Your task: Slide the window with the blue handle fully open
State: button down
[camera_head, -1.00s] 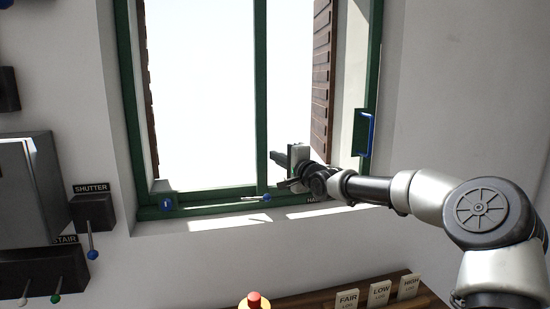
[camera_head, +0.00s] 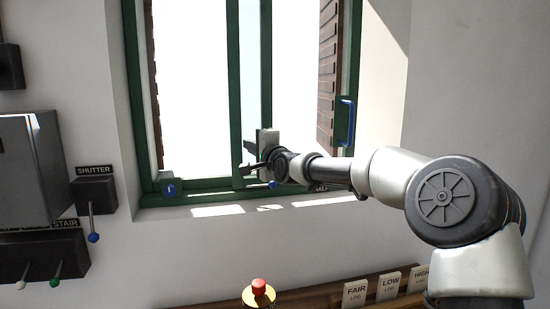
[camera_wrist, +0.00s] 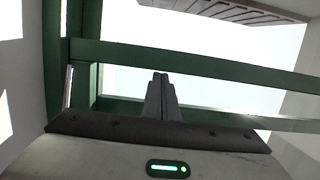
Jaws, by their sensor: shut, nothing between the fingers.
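The green-framed sliding window (camera_head: 237,80) fills the upper middle of the head view. Its blue handle (camera_head: 347,122) is an upright bar on a green plate at the right stile. A second green upright (camera_head: 265,60) shows just right of the sash's left upright. My gripper (camera_head: 247,160) is shut and empty, low at the window in front of these uprights, well left of the handle. Whether it touches the frame I cannot tell. In the wrist view my shut fingers (camera_wrist: 161,78) point at green frame bars (camera_wrist: 190,60); the handle is not visible there.
A small blue-knobbed lever (camera_head: 272,184) sits at the sill below my gripper. Left are a shutter lever (camera_head: 92,237) and stair levers (camera_head: 54,283). A red button (camera_head: 258,286) is below.

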jog(key=s+a+p, duration=0.2)
jog(key=s+a, duration=0.1)
jog(key=a, duration=0.7)
jog(key=s+a+p, duration=0.1)
jog(key=s+a, duration=0.2)
jog(key=a, duration=0.7)
jog(key=shift+s+a+p, duration=0.35)
jog(key=shift+s+a, duration=0.05)
